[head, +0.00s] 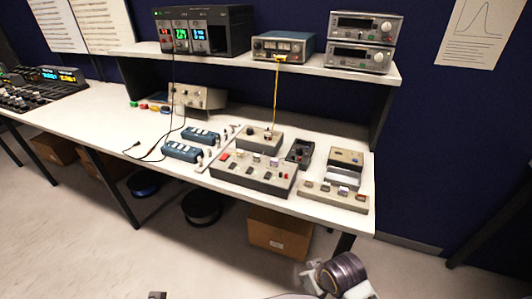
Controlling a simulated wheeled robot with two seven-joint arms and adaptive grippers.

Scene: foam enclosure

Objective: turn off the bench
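The white bench (100,118) runs from the left to the centre right, with a raised shelf (348,74) at its back. A grey switch box (252,176) with a red rocker at its left end and several small switches lies near the front edge. A smaller grey box (258,140) with a knob and a yellow cable stands behind it. On the shelf, a black power supply (203,30) shows lit red, green and blue displays. Part of my arm shows at the bottom; neither gripper can be made out, and both are clear of the bench.
A low strip with several switches (333,196) lies at the bench's right front. Blue boxes (182,151) and loose black cables lie mid-bench. A blue-grey meter (283,46) and stacked grey instruments (360,42) stand on the shelf. A cardboard box (279,235) sits underneath. The front floor is clear.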

